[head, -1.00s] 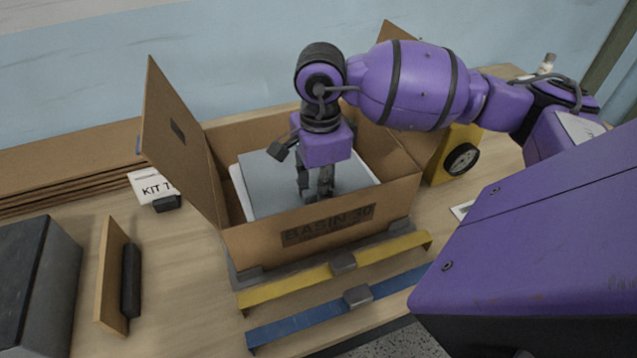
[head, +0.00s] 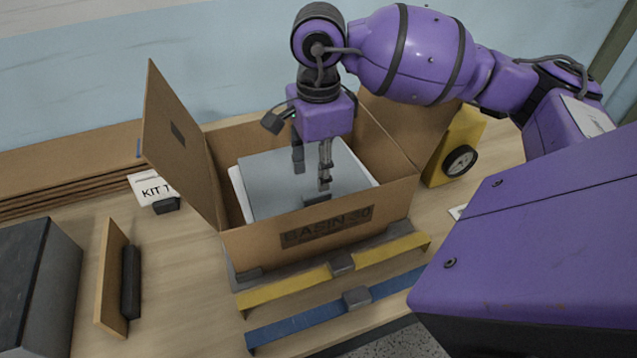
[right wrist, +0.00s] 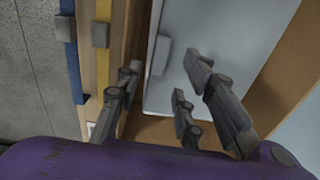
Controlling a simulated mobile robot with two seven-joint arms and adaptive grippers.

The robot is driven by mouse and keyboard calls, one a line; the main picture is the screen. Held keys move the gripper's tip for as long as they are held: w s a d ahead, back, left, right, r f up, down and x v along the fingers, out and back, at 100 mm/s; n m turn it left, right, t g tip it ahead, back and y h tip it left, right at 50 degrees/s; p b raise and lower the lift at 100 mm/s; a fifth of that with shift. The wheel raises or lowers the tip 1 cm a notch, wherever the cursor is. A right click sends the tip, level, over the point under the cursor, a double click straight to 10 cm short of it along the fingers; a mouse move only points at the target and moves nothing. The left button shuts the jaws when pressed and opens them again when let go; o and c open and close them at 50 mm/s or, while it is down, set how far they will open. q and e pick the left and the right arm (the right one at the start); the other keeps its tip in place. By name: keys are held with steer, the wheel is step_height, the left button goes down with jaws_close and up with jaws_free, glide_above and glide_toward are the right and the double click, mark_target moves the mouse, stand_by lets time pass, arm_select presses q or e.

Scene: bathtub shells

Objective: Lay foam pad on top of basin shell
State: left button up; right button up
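A flat grey foam pad (head: 270,185) lies inside an open cardboard box marked BASIN 30 (head: 392,203). The pad has a small dark tab (head: 316,199) near its front edge. A white edge, apparently the basin shell (head: 238,192), shows under the pad's left side; the rest is hidden by the pad. My right gripper (head: 312,180) is open and empty just above the pad, its fingers apart. In the right wrist view the open gripper (right wrist: 164,80) is over the pad's edge, with the pad (right wrist: 205,35) and its tab (right wrist: 162,55) apart from the fingers. My left gripper is not in view.
The box's tall left flap (head: 178,150) stands up. Yellow (head: 300,288) and blue (head: 310,325) straps lie in front. A KIT card (head: 150,188), an upright board (head: 112,280) and a dark block (head: 35,280) are left. A yellow gauge block (head: 455,150) stands right.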

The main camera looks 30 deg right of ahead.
step_height(320, 180, up, 7)
stand_by(0.4)
